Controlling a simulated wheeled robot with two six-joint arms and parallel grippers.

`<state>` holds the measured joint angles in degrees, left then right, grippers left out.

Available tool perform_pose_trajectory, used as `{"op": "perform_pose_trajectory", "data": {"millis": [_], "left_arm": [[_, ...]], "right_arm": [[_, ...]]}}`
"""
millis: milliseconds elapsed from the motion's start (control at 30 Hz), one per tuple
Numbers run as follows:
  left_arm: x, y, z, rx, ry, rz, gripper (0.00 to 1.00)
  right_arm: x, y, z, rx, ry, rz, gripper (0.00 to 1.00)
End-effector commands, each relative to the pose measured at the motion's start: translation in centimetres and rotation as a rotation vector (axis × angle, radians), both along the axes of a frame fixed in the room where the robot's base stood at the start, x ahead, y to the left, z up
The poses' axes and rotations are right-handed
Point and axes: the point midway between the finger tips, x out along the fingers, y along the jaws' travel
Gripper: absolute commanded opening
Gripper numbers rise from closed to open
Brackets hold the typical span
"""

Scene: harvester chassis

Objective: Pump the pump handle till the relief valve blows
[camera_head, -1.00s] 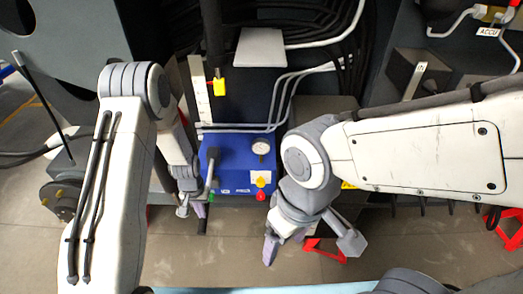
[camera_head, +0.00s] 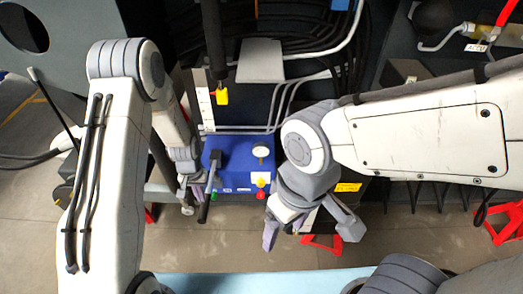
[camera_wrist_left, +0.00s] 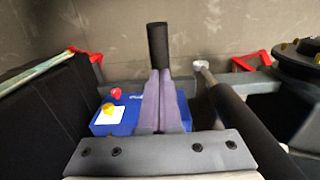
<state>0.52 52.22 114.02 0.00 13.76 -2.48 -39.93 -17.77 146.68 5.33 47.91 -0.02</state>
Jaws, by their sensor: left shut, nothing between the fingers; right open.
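The blue pump box (camera_head: 238,182) stands in the middle of the head view. A white gauge (camera_head: 261,151) is on its top; its reading is too small to tell. A red knob (camera_head: 260,195) is at its near edge. The pump handle (camera_head: 208,182) runs from a dark socket toward me. Its black grip (camera_wrist_left: 157,48) shows beyond my fingertips in the left wrist view. My left gripper (camera_head: 196,190) is shut and empty, close against the handle; the fingers hide part of it, and contact is unclear. My right gripper (camera_head: 312,234) is open and empty at the box's near right.
A black hanging bar with a yellow end (camera_head: 221,96) and grey pipes stand behind the box. A red stand (camera_head: 322,243) is on the floor below my right gripper. A round part with yellow bolts (camera_wrist_left: 298,55) is in the left wrist view. Floor in front is mostly clear.

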Motion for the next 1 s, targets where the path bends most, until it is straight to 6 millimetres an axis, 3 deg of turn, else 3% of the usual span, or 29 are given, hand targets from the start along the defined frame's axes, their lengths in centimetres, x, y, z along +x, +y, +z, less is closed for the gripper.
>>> {"op": "perform_pose_trajectory", "data": {"millis": [733, 867, 1000], "left_arm": [[0.0, 0.0, 0.1, 0.0, -0.001, 0.0, 0.0], [0.1, 0.0, 1.2, 0.0, -0.003, 0.0, 0.0], [0.2, 0.0, 3.7, 0.0, -0.007, 0.0, 0.0]], "right_arm": [[0.0, 0.0, 0.0, 0.0, 0.0, 0.0, 0.77], [0.0, 0.0, -0.2, 0.0, 0.0, 0.0, 0.77], [0.0, 0.0, -0.5, 0.0, 0.0, 0.0, 0.77]]}}
